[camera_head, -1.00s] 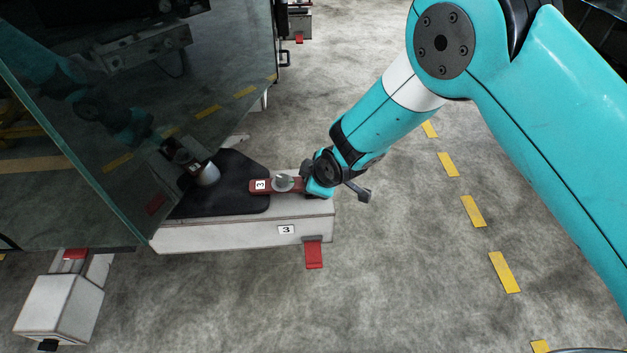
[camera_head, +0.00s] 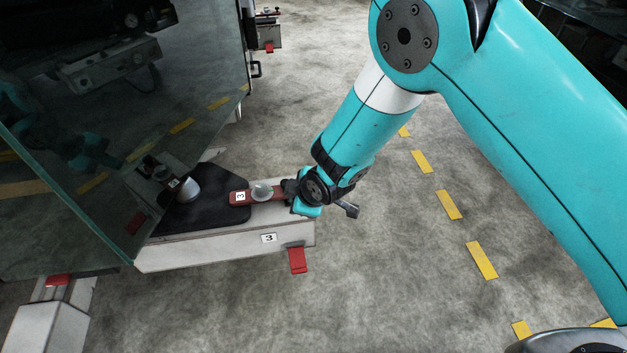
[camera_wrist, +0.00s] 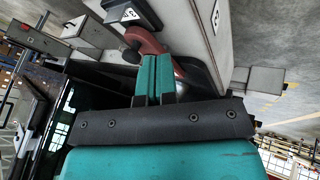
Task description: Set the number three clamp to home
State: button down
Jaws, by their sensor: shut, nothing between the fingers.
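The number three clamp has a red-brown lever (camera_head: 240,198) with a white "3" label and a round grey pivot (camera_head: 262,192). It lies over a black pad (camera_head: 205,212) on a white block (camera_head: 215,252) also labelled 3. My gripper (camera_head: 289,189) is at the lever's right end in the head view. In the wrist view the teal fingers (camera_wrist: 154,72) are together and empty, in front of the curved red lever (camera_wrist: 145,40). I cannot tell whether they touch it. My wrist hides part of the lever's right end.
A glass panel (camera_head: 60,170) stands over the left side of the block. A red tab (camera_head: 297,260) sticks out from the block's front. Another white block (camera_head: 45,325) stands at lower left. The floor to the right is clear, with yellow dashes (camera_head: 448,205).

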jog(key=w+d+p+v, duration=0.1)
jog(key=v, duration=0.7)
jog(key=shift+r, duration=0.55)
jog(key=shift+w+d, duration=0.2)
jog(key=s+d+r+m+g, duration=0.1)
jog(key=s+d+r+m, duration=0.3)
jog(key=r, duration=0.5)
jog(key=s+d+r+m+g, duration=0.25)
jog(key=d+r, duration=0.25)
jog(key=r, duration=0.3)
jog(key=s+d+r+m+g, duration=0.15)
jog(key=s+d+r, duration=0.25)
jog(key=s, duration=0.4)
jog(key=s+d+r+m, duration=0.3)
jog(key=s+d+r, duration=0.15)
jog(key=s, duration=0.25)
notch_tip(320, 180, up, 22)
jog(key=p, duration=2.3)
jog(key=shift+w+a+r, duration=0.2)
jog(key=shift+a+r, duration=0.05)
jog(key=shift+a, duration=0.05)
